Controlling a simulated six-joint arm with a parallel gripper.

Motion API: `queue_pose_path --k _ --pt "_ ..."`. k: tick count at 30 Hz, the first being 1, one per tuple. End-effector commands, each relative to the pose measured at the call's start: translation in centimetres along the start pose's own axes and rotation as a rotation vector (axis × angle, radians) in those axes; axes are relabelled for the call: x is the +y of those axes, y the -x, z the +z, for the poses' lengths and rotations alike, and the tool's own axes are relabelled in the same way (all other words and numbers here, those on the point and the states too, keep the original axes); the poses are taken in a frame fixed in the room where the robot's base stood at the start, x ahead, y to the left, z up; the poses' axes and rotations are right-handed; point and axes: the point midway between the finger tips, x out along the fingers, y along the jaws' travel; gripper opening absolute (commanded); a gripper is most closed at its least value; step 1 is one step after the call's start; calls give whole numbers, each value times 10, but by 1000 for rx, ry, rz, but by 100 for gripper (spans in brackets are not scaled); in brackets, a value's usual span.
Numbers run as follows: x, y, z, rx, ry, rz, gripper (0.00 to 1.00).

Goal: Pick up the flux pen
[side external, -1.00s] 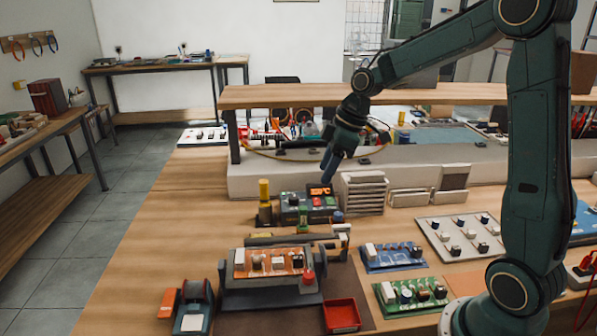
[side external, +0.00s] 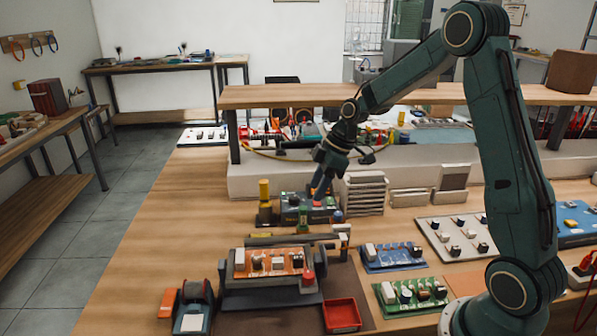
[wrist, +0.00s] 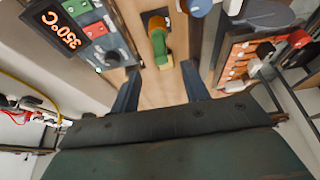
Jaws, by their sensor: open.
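A small green pen-like item with a yellow part, which looks like the flux pen (wrist: 158,45), stands on the wooden bench in the wrist view. It also shows in the side view (side external: 303,219), just in front of the soldering station. My gripper (wrist: 160,72) is open and empty. Its two dark fingers straddle the line to the pen, which lies beyond the fingertips and is apart from them. In the side view, my gripper (side external: 317,194) is tilted down in front of the station's face, above and slightly right of the pen.
The soldering station (wrist: 85,25), its display reading 350°C, is close on the left in the wrist view. A holder with an orange circuit board (side external: 272,262) stands in front of the pen.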

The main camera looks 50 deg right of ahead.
Motion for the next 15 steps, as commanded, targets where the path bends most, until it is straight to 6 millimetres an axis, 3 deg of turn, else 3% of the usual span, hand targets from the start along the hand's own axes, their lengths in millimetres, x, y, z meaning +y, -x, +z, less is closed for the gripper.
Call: queue_pose_path --k 6,15 --pt "-1 -33 0 -1 1 -3 46" --pt "0 -49 0 0 1 1 46"
